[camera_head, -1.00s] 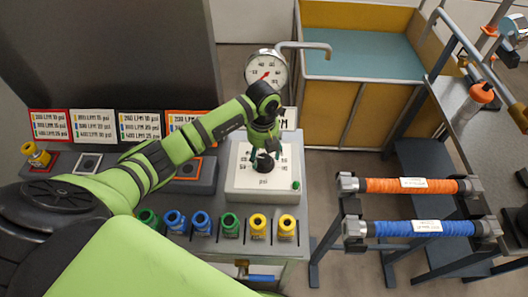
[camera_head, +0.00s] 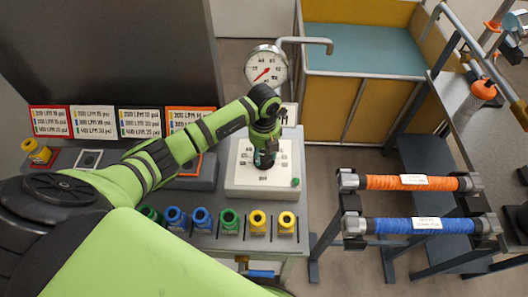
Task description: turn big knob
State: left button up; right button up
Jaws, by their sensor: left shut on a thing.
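The big knob (camera_head: 264,162) is dark and sits at the middle of a white dial plate (camera_head: 240,183) on the grey console. Numbers ring the knob, with "psi" printed below it. My left gripper (camera_head: 265,158) reaches down over the dial and is shut on the knob, covering most of it. The knob's pointer direction is hidden. A round gauge (camera_head: 266,66) with a red needle stands behind the console. My right gripper is not in view.
Several blue, green and yellow nozzles (camera_head: 230,219) line the console's front edge. Label cards (camera_head: 140,122) stand at the back left. An orange hose (camera_head: 410,183) and a blue hose (camera_head: 408,227) lie on a rack to the right.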

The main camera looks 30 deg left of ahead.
pick_arm(q)
jog(key=shift+f+m+b, duration=0.15)
jog(key=shift+m+b, duration=0.55)
jog(key=shift+m, duration=0.1)
jog(key=shift+f+m+b, duration=0.1)
jog(key=shift+m+b, duration=0.6)
jog(key=shift+m, duration=0.1)
jog(key=m+b, duration=1.2)
jog(key=b, duration=0.1)
jog(key=shift+m, duration=0.3)
jog(key=shift+m+b, duration=1.5)
jog(key=shift+m, duration=0.3)
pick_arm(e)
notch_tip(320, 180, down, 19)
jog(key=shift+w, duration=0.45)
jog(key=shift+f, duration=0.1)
pick_arm(q)
jog(key=o, duration=1.2)
jog(key=shift+c, duration=0.2)
jog(key=shift+r, duration=0.2)
jog(key=shift+r, duration=0.15)
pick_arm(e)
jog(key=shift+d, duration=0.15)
